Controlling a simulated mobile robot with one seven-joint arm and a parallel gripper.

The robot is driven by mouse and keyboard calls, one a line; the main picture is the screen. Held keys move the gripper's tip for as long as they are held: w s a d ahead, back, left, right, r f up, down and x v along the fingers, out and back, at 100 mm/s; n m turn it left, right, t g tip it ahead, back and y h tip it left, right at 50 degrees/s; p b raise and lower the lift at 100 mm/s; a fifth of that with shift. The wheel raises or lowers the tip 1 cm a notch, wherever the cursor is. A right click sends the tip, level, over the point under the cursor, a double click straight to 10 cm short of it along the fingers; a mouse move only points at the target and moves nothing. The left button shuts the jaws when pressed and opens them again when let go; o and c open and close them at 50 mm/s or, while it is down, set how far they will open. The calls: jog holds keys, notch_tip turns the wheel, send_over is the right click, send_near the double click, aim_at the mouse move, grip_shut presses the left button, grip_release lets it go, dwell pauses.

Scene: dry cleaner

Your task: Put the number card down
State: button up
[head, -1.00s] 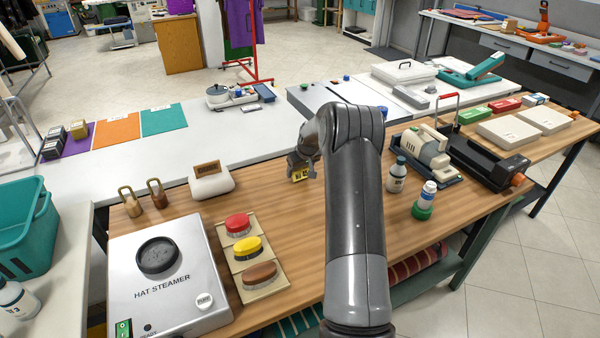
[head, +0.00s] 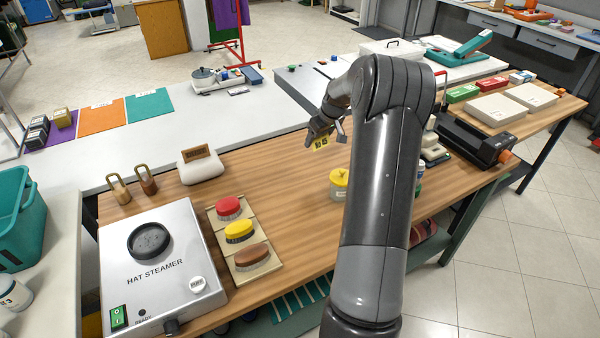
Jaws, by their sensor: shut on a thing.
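The number card is a small yellow card with dark marks (head: 320,143). My gripper (head: 322,134) is shut on it and holds it above the far part of the wooden table (head: 285,200). The card hangs below the fingers, and the gap between it and the tabletop is hard to judge. The writing on the card is too small to read.
A yellow-lidded jar (head: 338,184) stands just nearer than my gripper. The hat steamer (head: 152,262), the brush board (head: 252,262) and a white block with a brown top (head: 202,170) are to the left. A black machine (head: 470,140) is at right. The middle wood is clear.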

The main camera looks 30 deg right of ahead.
jog(key=s+a+n+g+y, duration=0.4)
jog(key=s+a+n, duration=0.2)
jog(key=a+n, duration=0.65)
jog(key=n, duration=0.4)
send_over(291, 194)
jog(key=d, duration=0.1)
notch_tip(291, 194, down, 6)
jog(key=shift+s+d, duration=0.1)
jog(key=shift+d, duration=0.05)
jog(key=shift+f, duration=2.3)
jog(key=shift+f, duration=0.1)
jog(key=o, duration=0.9)
jog(key=shift+o, duration=0.2)
